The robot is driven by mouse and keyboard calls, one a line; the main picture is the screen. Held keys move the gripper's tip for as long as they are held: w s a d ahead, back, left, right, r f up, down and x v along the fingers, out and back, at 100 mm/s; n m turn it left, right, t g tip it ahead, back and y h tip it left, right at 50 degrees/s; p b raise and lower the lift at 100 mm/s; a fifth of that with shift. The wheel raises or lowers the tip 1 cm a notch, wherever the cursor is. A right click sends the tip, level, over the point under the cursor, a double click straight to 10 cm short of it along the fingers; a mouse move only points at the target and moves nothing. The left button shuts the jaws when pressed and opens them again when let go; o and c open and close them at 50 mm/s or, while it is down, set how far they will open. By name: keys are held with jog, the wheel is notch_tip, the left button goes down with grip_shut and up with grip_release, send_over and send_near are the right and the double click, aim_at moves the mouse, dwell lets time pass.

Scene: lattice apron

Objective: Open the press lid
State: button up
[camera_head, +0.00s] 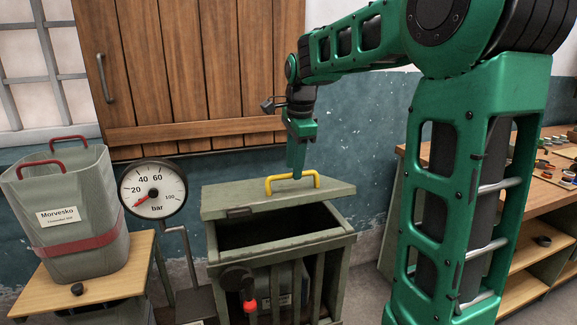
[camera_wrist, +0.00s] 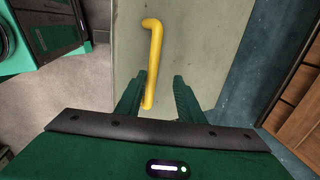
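The press (camera_head: 335,265) is a grey-green slatted box low in the middle of the head view. Its flat lid (camera_head: 235,204) is partly raised, with a dark gap between it and the box rim at the front. A yellow bar handle (camera_head: 292,180) stands on the lid and also shows in the wrist view (camera_wrist: 153,60). My gripper (camera_head: 297,172) points down at the handle. In the wrist view, my gripper's fingers (camera_wrist: 158,98) are apart, with the handle's near end between them, closer to the left finger. A gap shows before the right finger.
A pressure gauge (camera_head: 153,193) stands left of the press. A grey bin (camera_head: 72,215) with red handles sits on a wooden stand (camera_head: 75,295) at the far left. A wooden shutter (camera_head: 190,65) is on the wall behind. A workbench (camera_head: 535,190) stands at the right.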

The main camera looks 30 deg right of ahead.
jog(key=shift+s+r, duration=0.55)
jog(key=shift+s, duration=0.15)
jog(key=shift+r, duration=0.15)
jog(key=shift+w+r, duration=0.1)
jog(key=shift+w, duration=0.05)
jog(key=shift+r, duration=0.3)
notch_tip(320, 180, up, 11)
jog(key=w, duration=0.1)
jog(key=shift+d, duration=0.15)
dwell(0.6)
dwell(0.5)
